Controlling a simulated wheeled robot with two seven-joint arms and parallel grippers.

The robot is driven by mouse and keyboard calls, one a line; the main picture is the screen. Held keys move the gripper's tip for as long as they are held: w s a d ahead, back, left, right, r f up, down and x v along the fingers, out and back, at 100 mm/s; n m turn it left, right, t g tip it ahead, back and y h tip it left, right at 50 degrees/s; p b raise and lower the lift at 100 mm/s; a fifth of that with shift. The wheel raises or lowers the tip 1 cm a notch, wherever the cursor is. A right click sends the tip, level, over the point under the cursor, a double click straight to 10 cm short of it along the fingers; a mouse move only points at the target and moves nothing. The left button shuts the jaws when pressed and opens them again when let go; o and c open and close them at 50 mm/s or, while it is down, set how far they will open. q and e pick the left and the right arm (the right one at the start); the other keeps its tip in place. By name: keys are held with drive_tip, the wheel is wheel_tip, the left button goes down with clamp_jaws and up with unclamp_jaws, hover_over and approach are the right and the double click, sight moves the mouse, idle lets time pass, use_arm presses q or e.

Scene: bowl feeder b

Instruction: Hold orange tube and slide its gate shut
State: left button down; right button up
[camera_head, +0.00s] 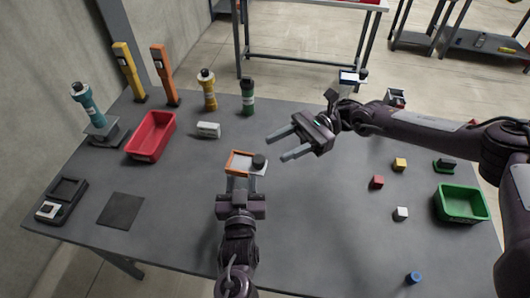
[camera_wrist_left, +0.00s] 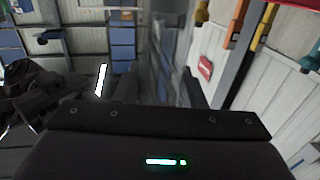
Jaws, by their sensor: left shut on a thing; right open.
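The orange tube (camera_head: 240,155) shows as a small orange-edged piece near the table's middle. A pale plate with a dark round knob (camera_head: 259,161) sits at its right end; I cannot tell how far its gate is open. My left gripper (camera_head: 241,180) comes from the near side and is shut on the orange tube. My right gripper (camera_head: 276,147) is open and empty, its two fingers pointing left, above and right of the knob and apart from it. In the left wrist view the held tube cannot be made out clearly.
A red bin (camera_head: 151,137), a small white box (camera_head: 208,130) and several upright bottles and posts stand at the back left. A green bin (camera_head: 462,203) and small cubes lie at the right. The table (camera_head: 320,225) is clear right of my left arm.

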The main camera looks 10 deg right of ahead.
drive_tip(key=v, duration=0.4)
drive_tip(key=shift+w+d, duration=0.2)
drive_tip(key=shift+d, duration=0.2)
use_arm(q)
drive_tip(key=c, duration=0.8)
unclamp_jaws()
drive_tip(key=shift+c, duration=0.2)
drive_tip(key=shift+s, duration=0.1)
drive_tip(key=s+a+p, duration=0.2)
drive_tip(key=s, duration=1.7)
drive_tip(key=shift+s+p, duration=0.35)
use_arm(e)
wheel_tip(320, 180, up, 3)
drive_tip(key=shift+f, duration=0.15)
